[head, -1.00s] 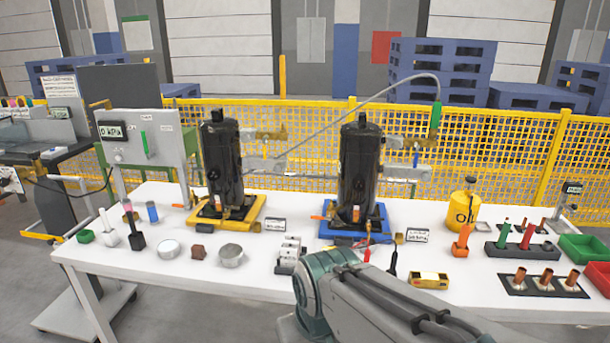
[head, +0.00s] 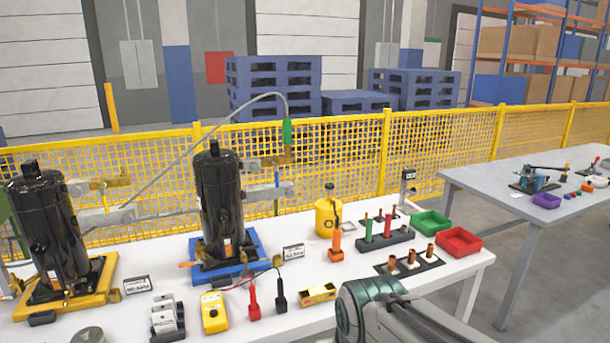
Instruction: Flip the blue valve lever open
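A small upright blue piece (head: 277,178), which looks like the blue valve lever, shows between a brass fitting (head: 272,159) and a grey bar (head: 265,192). These stick out to the right of the black compressor (head: 222,200) on the blue pallet (head: 255,262). It is too small to tell the lever's exact setting. A grey hose ends in a green connector (head: 288,132) just above the brass fitting. My gripper is not in view; only a grey-green link of my arm shows at the bottom, well in front of the lever.
A second black compressor (head: 50,235) stands on a yellow pallet (head: 100,285) at left. A yellow oil can (head: 327,218), green bin (head: 432,223), red bin (head: 460,241), yellow meter (head: 214,312) and red and black probes crowd the white table (head: 345,275). A yellow mesh fence (head: 345,155) stands behind.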

